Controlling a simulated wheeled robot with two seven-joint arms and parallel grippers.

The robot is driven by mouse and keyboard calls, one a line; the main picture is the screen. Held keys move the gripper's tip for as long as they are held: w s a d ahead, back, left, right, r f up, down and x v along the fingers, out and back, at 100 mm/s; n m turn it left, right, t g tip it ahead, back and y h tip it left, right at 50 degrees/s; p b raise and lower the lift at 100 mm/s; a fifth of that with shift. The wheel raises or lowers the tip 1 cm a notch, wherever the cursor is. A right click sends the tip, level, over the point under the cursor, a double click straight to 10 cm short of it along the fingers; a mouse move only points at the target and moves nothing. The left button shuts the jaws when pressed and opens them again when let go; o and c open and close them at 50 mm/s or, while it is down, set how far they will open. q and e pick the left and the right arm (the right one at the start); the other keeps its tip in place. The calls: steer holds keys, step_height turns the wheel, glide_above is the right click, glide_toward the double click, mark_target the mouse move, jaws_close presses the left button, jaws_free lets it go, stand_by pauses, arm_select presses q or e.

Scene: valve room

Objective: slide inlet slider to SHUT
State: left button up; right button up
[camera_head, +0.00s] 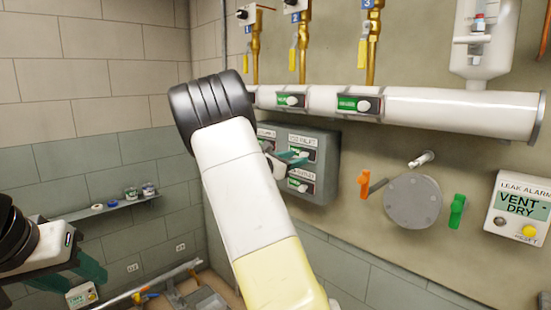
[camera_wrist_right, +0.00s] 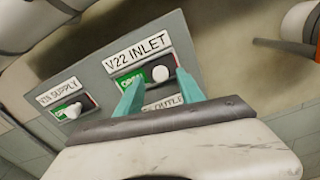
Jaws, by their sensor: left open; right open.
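The V22 INLET slider (camera_wrist_right: 160,73) is a white round knob in a slot on a grey panel (camera_head: 325,160). It sits at the right of its slot, with a green OPEN field showing to its left. My right gripper (camera_wrist_right: 158,84) is open at the panel, its teal fingertips appearing on either side below the knob. I cannot tell whether they touch it. In the head view my right arm hides part of the panel, and the right gripper (camera_head: 290,157) shows just past it. My left gripper (camera_head: 75,276) is open and empty at the lower left.
The V21 SUPPLY slider (camera_wrist_right: 73,111) is left of the inlet; the OUTLET label (camera_wrist_right: 164,102) below is partly hidden. A white pipe (camera_head: 440,108) runs above the panel. An orange handle (camera_head: 364,184), a round flange (camera_head: 412,201) and a green handle (camera_head: 456,212) stand to the right.

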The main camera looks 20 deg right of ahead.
steer(key=shift+x, duration=0.95)
jaws_close()
stand_by(0.7)
